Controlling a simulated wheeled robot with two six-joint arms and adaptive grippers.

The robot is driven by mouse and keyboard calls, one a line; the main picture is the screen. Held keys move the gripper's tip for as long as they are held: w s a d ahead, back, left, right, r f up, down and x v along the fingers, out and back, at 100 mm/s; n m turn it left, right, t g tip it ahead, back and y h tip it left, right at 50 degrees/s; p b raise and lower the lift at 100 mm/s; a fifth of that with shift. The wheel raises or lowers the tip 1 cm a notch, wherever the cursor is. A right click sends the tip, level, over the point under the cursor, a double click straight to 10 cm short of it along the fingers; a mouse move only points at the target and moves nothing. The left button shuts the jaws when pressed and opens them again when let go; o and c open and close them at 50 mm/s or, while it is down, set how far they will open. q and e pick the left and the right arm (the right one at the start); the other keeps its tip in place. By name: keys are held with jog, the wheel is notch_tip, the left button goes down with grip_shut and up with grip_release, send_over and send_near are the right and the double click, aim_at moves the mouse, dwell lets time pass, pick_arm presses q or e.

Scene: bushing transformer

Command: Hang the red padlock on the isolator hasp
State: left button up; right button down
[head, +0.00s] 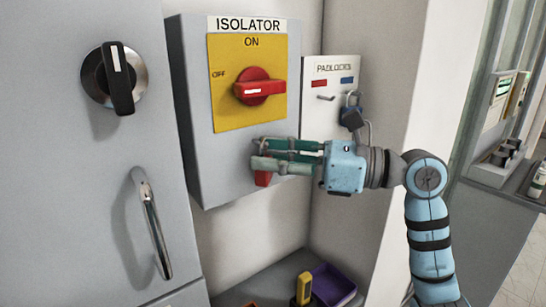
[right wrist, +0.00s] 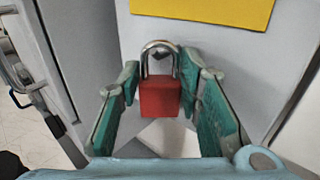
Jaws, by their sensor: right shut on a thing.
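The red padlock (head: 263,179) hangs upright at the fingertips of my right gripper (head: 262,157), in front of the lower face of the grey isolator box (head: 230,192). In the right wrist view the red padlock (right wrist: 160,97) sits between the two green-padded fingertips, its silver shackle pointing up. My right gripper is shut on its body. A small dark grey piece, perhaps the hasp (right wrist: 160,52), shows within the shackle's outline; I cannot tell whether the shackle is around it or in front of it. In the head view my gripper hides this spot. My left gripper is out of view.
The red isolator handle (head: 260,90) on its yellow plate is above my gripper. A padlock board (head: 332,75) with a dark padlock (head: 352,115) is to the right. A cabinet handle (head: 152,225) is at left. A purple tray (head: 333,283) lies below.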

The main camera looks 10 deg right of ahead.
jog(key=c, duration=1.1)
grip_release()
jog(key=shift+o, duration=0.2)
jog(key=shift+w, duration=0.1)
jog(key=shift+w, duration=0.1)
jog(key=shift+d+f, duration=0.1)
